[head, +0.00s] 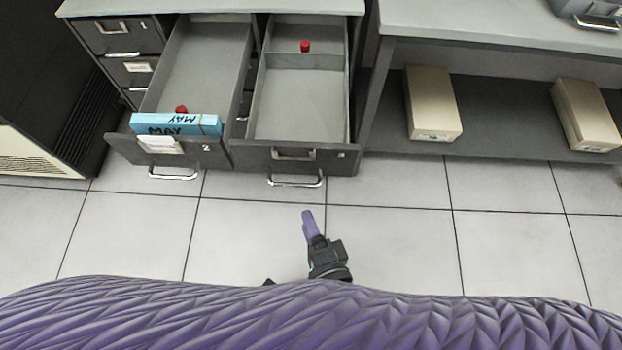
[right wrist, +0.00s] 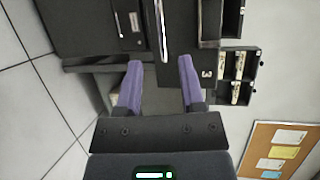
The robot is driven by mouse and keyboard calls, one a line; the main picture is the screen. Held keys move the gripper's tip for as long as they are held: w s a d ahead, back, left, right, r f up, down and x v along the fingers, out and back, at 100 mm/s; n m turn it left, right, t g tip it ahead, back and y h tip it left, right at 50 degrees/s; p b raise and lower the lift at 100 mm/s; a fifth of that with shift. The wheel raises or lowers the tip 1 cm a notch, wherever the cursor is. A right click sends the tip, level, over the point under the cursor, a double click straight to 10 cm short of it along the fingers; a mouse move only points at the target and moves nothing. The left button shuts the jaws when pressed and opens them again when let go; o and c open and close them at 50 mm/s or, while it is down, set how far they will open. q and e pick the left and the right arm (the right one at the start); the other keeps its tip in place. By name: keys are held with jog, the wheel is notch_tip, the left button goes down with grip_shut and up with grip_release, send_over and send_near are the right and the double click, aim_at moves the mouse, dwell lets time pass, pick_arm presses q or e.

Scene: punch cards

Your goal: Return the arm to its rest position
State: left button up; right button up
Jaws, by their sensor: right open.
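My right gripper (head: 309,226) hangs above the tiled floor in front of the cabinet, close to my purple body in the head view. In the right wrist view its two purple fingers (right wrist: 160,85) are parted with nothing between them. It is apart from the drawers. My left gripper cannot be made out in either view. The left open drawer (head: 208,65) holds a blue card deck (head: 178,125) marked MAY at its front, beside a red knob (head: 181,109). The right open drawer (head: 300,105) has a red knob (head: 305,46) near its back and a bare floor in front.
A grey filing cabinet (head: 120,38) carries both pulled-out drawers. To its right, a low shelf (head: 505,140) bears two beige boxes (head: 432,103). A black unit (head: 50,75) stands at the left. The floor (head: 400,235) around my right gripper is clear. A cork board (right wrist: 262,140) shows in the right wrist view.

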jog(key=s+d+r+n+g+h, duration=0.2)
jog(key=s+d+n+g+h, duration=0.1)
jog(key=d+n+g, duration=0.4)
jog(key=s+d+r+n+g+h, duration=0.25)
jog(key=d+n+g, duration=0.25)
jog(key=d+n, duration=0.4)
jog(key=s+f+g, duration=0.1)
jog(key=s+f, duration=0.1)
jog(key=f, duration=0.7)
jog(key=s+f, duration=0.2)
jog(key=f, duration=0.7)
jog(key=s+d+f+g, duration=0.1)
jog(key=s+d+f, duration=0.2)
jog(key=s+f, duration=0.6)
jog(key=s+h, duration=0.1)
jog(key=s, duration=0.3)
jog(key=shift+s+d+f+n, duration=0.25)
jog(key=shift+d+f+n, duration=0.15)
